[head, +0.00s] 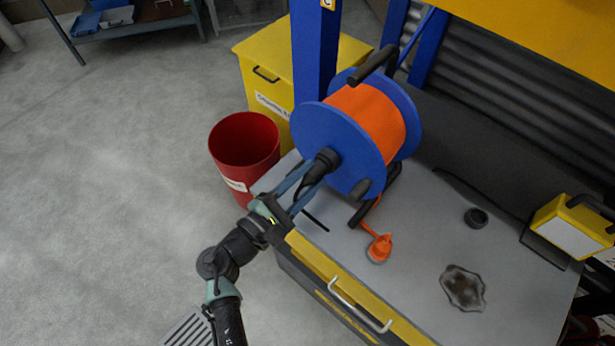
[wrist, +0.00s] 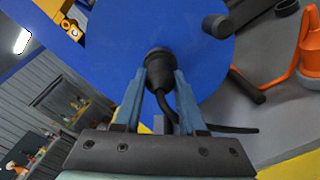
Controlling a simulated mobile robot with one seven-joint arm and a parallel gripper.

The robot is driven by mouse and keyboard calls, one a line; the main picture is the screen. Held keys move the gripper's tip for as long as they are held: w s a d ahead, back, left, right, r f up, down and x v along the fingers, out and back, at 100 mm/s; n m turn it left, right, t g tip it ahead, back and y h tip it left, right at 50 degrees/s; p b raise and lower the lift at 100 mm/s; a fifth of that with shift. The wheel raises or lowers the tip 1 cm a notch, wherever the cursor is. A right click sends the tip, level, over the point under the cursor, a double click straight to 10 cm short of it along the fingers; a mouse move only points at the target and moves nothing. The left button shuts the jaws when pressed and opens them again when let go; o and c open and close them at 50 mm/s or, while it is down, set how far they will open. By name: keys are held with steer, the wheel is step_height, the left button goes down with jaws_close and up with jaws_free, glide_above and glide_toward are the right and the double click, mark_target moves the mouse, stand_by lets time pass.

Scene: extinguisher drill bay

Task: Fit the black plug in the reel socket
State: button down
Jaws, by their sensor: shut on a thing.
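The cable reel (head: 312,122) has blue side discs wound with orange cable and stands on the grey bench top. Its blue disc (wrist: 205,75) fills much of the wrist view. My gripper (head: 307,182) is shut on the black plug (head: 312,178), in front of the disc's middle. In the wrist view the plug (wrist: 158,82) is between the fingertips (wrist: 160,86), its nose toward the disc and its black cable trailing down and right. The reel socket is mostly hidden behind the plug. The plug's front looks against the disc's centre; I cannot tell how deep it sits.
An orange connector (head: 379,249), a black round piece (head: 476,217), a dark rag-like patch (head: 462,288) and a yellow lamp (head: 570,228) are on the bench (head: 420,240). A red bin (head: 243,150) and yellow box (head: 262,75) stand behind left. A blue post (head: 314,50) rises behind the reel.

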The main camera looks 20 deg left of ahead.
steer(key=shift+w, duration=0.15)
steer(key=shift+c, duration=2)
jaws_free()
steer(key=shift+w+d, duration=0.1)
steer(key=p+v, duration=0.1)
steer(key=v, duration=0.8)
steer(key=shift+p, duration=0.3)
